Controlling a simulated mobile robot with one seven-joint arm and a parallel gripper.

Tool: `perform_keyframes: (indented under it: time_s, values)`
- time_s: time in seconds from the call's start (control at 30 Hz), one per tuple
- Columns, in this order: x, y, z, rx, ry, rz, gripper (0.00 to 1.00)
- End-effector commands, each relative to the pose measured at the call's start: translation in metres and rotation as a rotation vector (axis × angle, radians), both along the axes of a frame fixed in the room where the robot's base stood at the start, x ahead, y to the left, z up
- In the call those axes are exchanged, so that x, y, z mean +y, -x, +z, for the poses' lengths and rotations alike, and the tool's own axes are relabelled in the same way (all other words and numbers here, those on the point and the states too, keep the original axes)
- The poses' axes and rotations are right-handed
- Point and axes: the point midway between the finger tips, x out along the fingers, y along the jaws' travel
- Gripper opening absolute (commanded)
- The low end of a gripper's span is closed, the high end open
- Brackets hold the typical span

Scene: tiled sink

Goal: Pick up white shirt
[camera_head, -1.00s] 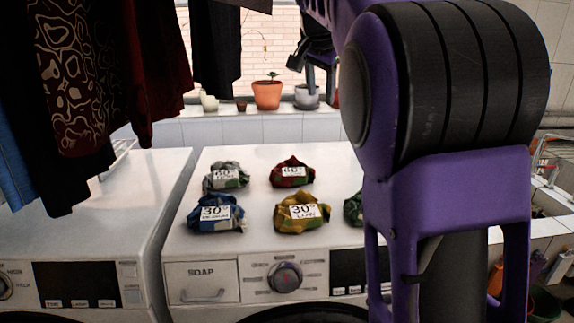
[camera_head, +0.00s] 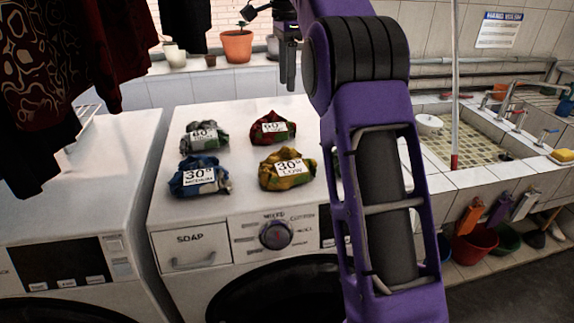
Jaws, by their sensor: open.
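No plainly white shirt shows. Several bundled cloths with white labels sit on the right washing machine's top. The grey-white and green bundle (camera_head: 205,150) is at the back left, a red and green bundle (camera_head: 272,140) at the back right. A blue bundle (camera_head: 200,189) is at the front left, a yellow bundle (camera_head: 287,183) at the front right. A sliver of another bundle shows beside my arm, mostly hidden. My gripper (camera_head: 287,80) hangs dark at the top centre, fingers pointing down and open, apart from the bundles. Nothing shows between its fingers.
The right washing machine (camera_head: 170,213) stands beside another washing machine (camera_head: 85,215). Dark clothes (camera_head: 55,90) hang at the upper left. A potted plant (camera_head: 236,47) stands on the window ledge. A tiled sink (camera_head: 465,143) is at right, with buckets (camera_head: 475,245) below. My purple arm blocks the centre.

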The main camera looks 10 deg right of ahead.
Motion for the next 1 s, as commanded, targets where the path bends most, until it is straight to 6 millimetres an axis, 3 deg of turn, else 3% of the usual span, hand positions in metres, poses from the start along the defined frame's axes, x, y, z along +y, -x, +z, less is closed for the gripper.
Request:
perform_keyframes:
  time_s: [0.27, 0.47, 0.7, 1.0]
  values:
    - [0.009, -0.003, -0.013, 0.017, -0.001, -0.044, 0.49]
    - [0.009, -0.002, -0.045, 0.019, -0.001, -0.043, 0.49]
    - [0.009, -0.002, -0.098, 0.017, -0.002, -0.042, 0.49]
    - [0.009, -0.003, -0.125, 0.015, -0.001, -0.042, 0.49]
